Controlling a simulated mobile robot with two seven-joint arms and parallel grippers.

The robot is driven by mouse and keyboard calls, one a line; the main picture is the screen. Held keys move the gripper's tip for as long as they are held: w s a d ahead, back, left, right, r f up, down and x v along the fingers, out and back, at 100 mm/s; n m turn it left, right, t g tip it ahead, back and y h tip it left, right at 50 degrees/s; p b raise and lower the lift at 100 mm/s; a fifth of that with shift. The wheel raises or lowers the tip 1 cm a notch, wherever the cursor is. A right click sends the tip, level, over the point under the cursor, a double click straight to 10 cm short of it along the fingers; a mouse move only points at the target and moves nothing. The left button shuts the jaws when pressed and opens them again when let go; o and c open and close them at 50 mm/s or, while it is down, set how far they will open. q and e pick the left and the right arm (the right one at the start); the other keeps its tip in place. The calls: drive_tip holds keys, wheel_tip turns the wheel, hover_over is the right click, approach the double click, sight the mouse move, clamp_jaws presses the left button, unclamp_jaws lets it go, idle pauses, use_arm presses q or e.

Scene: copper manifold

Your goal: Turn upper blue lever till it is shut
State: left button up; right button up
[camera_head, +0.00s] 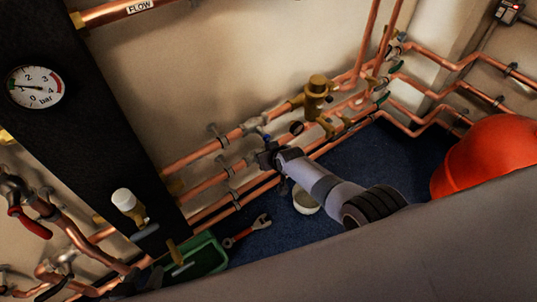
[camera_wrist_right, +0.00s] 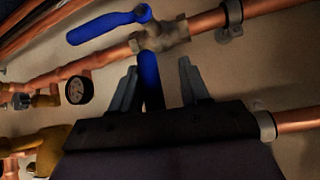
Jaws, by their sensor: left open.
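That gripper is open beside the pipes and hides part of the valves there. In the right wrist view one blue lever (camera_wrist_right: 108,27) lies at a slant along a pipe, by a metal valve body (camera_wrist_right: 165,36). A second blue lever (camera_wrist_right: 151,82) stands between the spread fingers of my right gripper (camera_wrist_right: 157,84). I cannot tell whether the fingers touch it. Which lever is the upper one is unclear.
A black round gauge (camera_wrist_right: 78,90) sits beside the fingers in the right wrist view. A brass valve (camera_head: 316,95) stands on the pipes to the right. A green tray (camera_head: 207,257), a red wrench (camera_head: 246,231) and a pale pot (camera_head: 304,202) lie below.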

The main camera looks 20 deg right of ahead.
drive_tip(key=shift+d, duration=0.15)
drive_tip(key=shift+s+d+r+p, duration=0.1)
drive_tip(key=shift+s+r+p, duration=0.2)
drive_tip(key=shift+p, duration=0.2)
drive_tip(key=a+p+v, duration=0.1)
drive_tip(key=p+v, duration=0.5)
drive_tip(key=shift+d, duration=0.45)
drive_tip(key=shift+r, duration=0.15)
drive_tip(key=shift+s, duration=0.15)
